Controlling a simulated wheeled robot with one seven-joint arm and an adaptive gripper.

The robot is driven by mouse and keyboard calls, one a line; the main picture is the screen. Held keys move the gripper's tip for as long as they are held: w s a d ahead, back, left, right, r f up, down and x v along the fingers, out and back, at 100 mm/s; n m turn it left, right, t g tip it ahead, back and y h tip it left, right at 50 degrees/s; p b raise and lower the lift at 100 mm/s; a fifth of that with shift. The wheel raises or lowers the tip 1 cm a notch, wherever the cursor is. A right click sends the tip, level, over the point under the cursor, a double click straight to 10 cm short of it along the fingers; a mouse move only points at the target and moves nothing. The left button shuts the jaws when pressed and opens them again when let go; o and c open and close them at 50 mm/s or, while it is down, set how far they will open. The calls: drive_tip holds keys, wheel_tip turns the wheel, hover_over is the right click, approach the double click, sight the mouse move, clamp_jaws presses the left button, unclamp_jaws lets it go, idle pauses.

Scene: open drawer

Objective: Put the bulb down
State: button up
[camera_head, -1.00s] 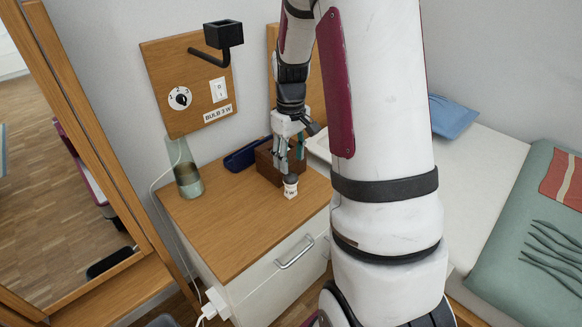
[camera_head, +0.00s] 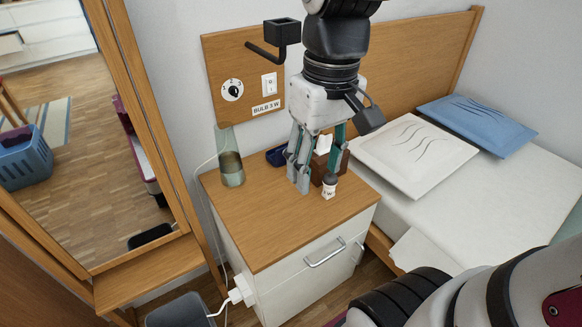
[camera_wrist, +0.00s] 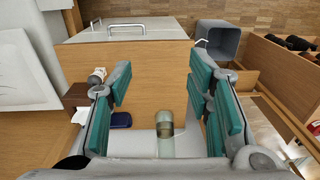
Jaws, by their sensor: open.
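The bulb (camera_head: 329,189) is a small white piece with dark lettering and a dark upper end. It appears to stand upright on the wooden top of the cabinet (camera_head: 262,232), near the right side. My gripper (camera_head: 313,182) is open above the cabinet top, its fingers pointing down, just left of the bulb in the head view. In the wrist view, the open fingers (camera_wrist: 160,82) have nothing between them at the tips. A small grey-and-white piece, probably the bulb (camera_wrist: 97,76), shows outside the left finger.
A glass vessel (camera_head: 231,170) stands at the cabinet's back left. A dark blue case (camera_head: 275,157) and a brown box with white tissue (camera_head: 342,165) are behind my fingers. The wall panel (camera_head: 222,68) carries a black bracket. The cabinet top's front is clear.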

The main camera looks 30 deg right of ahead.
drive_tip(key=s+a, duration=0.4)
drive_tip(key=s, duration=0.9)
drive_tip(key=shift+s+a, duration=0.2)
wheel_tip(320, 180, up, 27)
drive_tip(key=t+p, duration=0.4)
drive_tip(key=p, duration=2.1)
drive_tip(key=shift+d, duration=0.25)
drive_tip(key=shift+w, duration=0.15)
drive_tip(key=shift+c, duration=0.5)
